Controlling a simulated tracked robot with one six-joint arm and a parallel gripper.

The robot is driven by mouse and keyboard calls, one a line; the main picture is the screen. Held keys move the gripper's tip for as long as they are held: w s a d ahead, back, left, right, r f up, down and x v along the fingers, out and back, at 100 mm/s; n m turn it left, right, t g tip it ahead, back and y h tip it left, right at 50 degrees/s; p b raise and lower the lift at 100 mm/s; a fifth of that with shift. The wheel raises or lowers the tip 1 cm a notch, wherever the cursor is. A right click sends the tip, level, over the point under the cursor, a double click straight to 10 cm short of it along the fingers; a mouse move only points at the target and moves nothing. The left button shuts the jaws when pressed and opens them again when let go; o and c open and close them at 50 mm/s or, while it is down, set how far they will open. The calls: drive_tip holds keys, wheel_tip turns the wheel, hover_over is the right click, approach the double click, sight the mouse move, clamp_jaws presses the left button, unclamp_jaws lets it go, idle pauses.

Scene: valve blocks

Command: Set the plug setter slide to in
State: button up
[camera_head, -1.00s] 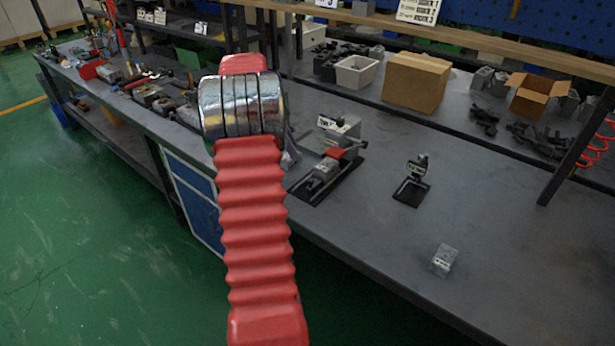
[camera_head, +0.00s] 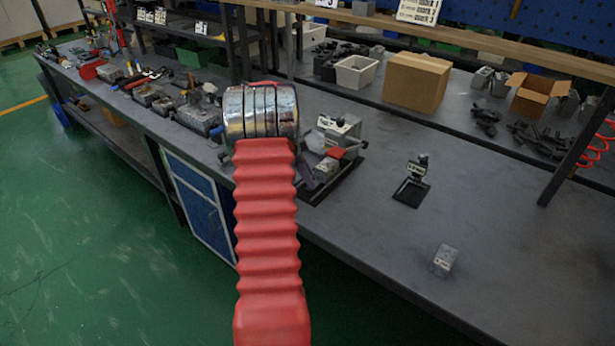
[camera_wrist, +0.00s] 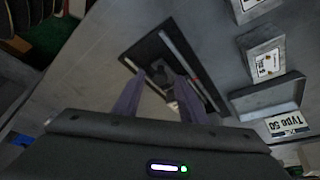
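A fixture on a long black base plate (camera_head: 345,182), which appears to be the plug setter, lies near the front edge of the bench, partly behind my arm. It carries a grey block (camera_head: 326,169) and a red part (camera_head: 336,152). In the wrist view, the dark plate (camera_wrist: 208,88) with pale rails lies under and beyond my gripper (camera_wrist: 158,78). The two purple fingers stand apart, with a small dark-and-light part between them. Whether they touch it I cannot tell. The slide's position is not clear. In the head view the fingers are mostly hidden behind my red arm.
A grey tray labelled TYPE 50 (camera_wrist: 262,97) and a labelled grey block (camera_wrist: 265,62) are right of the plate. A small black stand (camera_head: 411,186) and a clear-grey block (camera_head: 444,260) stand farther right. The bench between them is free.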

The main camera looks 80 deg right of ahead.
drive_tip(key=shift+s+f, duration=0.1)
drive_tip(key=shift+f, duration=0.1)
drive_tip(key=shift+c, duration=0.5)
clamp_jaws()
